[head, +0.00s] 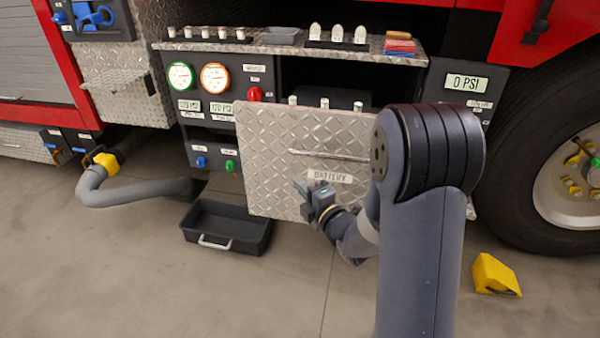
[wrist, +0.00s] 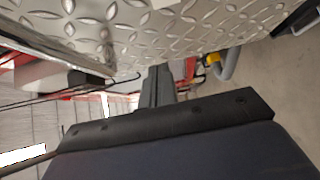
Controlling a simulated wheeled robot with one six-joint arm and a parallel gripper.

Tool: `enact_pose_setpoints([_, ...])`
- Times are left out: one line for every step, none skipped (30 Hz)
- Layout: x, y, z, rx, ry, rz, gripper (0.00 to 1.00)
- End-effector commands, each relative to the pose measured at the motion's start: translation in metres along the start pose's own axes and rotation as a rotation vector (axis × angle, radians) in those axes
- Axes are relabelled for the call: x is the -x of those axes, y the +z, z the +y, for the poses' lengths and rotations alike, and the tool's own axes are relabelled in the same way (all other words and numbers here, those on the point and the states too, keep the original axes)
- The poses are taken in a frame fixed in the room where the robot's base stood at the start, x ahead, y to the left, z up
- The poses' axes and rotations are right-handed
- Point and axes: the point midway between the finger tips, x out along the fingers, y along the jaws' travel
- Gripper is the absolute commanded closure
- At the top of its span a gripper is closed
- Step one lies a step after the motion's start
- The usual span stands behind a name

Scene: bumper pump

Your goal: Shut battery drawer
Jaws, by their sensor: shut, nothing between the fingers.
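The battery drawer (head: 262,150) has a diamond-plate front with a long bar handle (head: 325,154) and a "BATTERY" label (head: 331,177). It stands out from the truck's side, with a dark gap and several white-topped items behind its top edge. Its front also fills the top of the wrist view (wrist: 190,30). My gripper (head: 302,188) is shut and empty, at the lower part of the drawer front, left of the label. In the wrist view the closed fingers (wrist: 157,88) are near the plate; contact cannot be told. My arm hides the drawer's right side.
A black bin (head: 202,228) sits on the floor below left. A grey hose (head: 130,197) with a yellow coupling lies further left. A yellow wheel chock (head: 495,275) and the tyre (head: 520,150) are at right. A shelf (head: 270,48) with small parts is above. The front floor is clear.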

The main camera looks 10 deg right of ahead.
Motion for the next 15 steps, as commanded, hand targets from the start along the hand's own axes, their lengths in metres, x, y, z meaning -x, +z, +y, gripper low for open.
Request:
enact_pose_setpoints([-0.012, -0.001, -0.001, 0.002, 0.002, 0.004, 1.00])
enact_pose_setpoints([-0.018, -0.001, -0.001, 0.002, 0.001, 0.003, 1.00])
enact_pose_setpoints([-0.026, -0.001, -0.001, 0.001, 0.002, 0.003, 1.00])
enact_pose_setpoints([-0.028, 0.005, -0.001, 0.001, 0.001, -0.001, 1.00])
enact_pose_setpoints([-0.031, 0.009, -0.001, 0.001, 0.001, -0.002, 1.00])
enact_pose_setpoints([-0.034, 0.014, 0.000, 0.001, 0.001, -0.002, 1.00])
enact_pose_setpoints([-0.037, 0.017, 0.000, 0.001, 0.001, -0.002, 1.00])
enact_pose_setpoints([-0.039, 0.019, -0.001, 0.001, 0.000, -0.002, 1.00])
enact_pose_setpoints([-0.042, 0.021, -0.001, 0.000, 0.000, -0.001, 1.00])
enact_pose_setpoints([-0.044, 0.023, -0.001, 0.000, 0.000, 0.000, 1.00])
enact_pose_setpoints([-0.045, 0.024, -0.001, 0.000, 0.000, 0.000, 1.00])
enact_pose_setpoints([-0.047, 0.026, 0.000, 0.000, 0.000, 0.000, 1.00])
enact_pose_setpoints([-0.048, 0.027, 0.000, 0.000, 0.000, -0.001, 1.00])
enact_pose_setpoints([-0.048, 0.028, 0.000, 0.000, 0.000, -0.001, 1.00])
enact_pose_setpoints([-0.049, 0.028, 0.000, 0.000, 0.000, -0.001, 1.00])
